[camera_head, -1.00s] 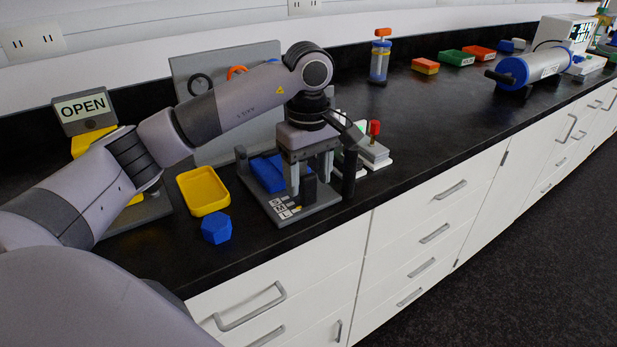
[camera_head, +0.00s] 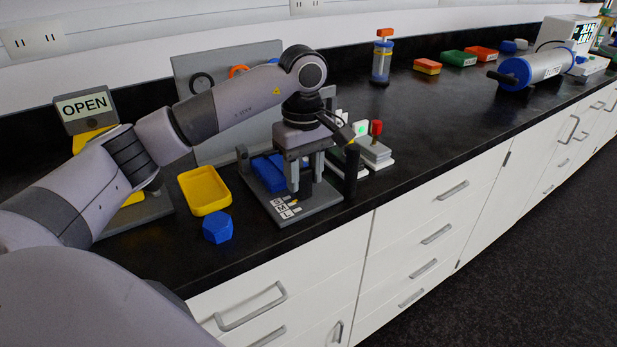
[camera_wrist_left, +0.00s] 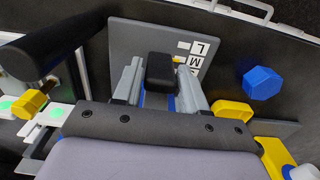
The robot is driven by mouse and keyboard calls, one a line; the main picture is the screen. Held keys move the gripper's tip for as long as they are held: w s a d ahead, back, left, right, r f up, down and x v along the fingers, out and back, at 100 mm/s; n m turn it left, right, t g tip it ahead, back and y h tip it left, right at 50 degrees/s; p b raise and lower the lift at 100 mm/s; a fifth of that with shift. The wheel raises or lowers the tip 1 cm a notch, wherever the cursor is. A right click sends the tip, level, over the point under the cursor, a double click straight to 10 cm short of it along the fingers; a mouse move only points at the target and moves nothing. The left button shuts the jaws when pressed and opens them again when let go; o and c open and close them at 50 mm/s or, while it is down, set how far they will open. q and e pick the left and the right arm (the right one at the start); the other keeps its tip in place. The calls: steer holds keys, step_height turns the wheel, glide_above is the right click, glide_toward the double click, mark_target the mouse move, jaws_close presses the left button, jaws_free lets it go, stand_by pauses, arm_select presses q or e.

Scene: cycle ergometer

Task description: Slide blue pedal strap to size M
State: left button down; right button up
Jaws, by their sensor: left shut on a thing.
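The blue pedal strap (camera_head: 268,174) lies on a grey plate (camera_head: 315,209) near the bench's front edge; it shows only partly in the left wrist view (camera_wrist_left: 171,103). My left gripper (camera_head: 306,186) points down over the plate, shut on a black slider block (camera_wrist_left: 160,68). In the left wrist view its fingers (camera_wrist_left: 160,85) stand on both sides of the block. A small yellow pointer (camera_wrist_left: 177,59) on the block's far side is beside the size labels, close to the M (camera_wrist_left: 192,62), with the L (camera_wrist_left: 199,47) beyond. My right gripper is not in view.
A yellow tray (camera_head: 205,191) and a blue hexagonal piece (camera_head: 217,228) lie left of the plate. A black post (camera_head: 351,172) and a device with a red knob (camera_head: 376,128) stand close on its right.

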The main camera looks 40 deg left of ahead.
arm_select(q)
steer(key=c, duration=0.8)
jaws_free()
steer(key=shift+o, duration=0.2)
steer(key=shift+r, duration=3.6)
steer(key=shift+d, duration=0.1)
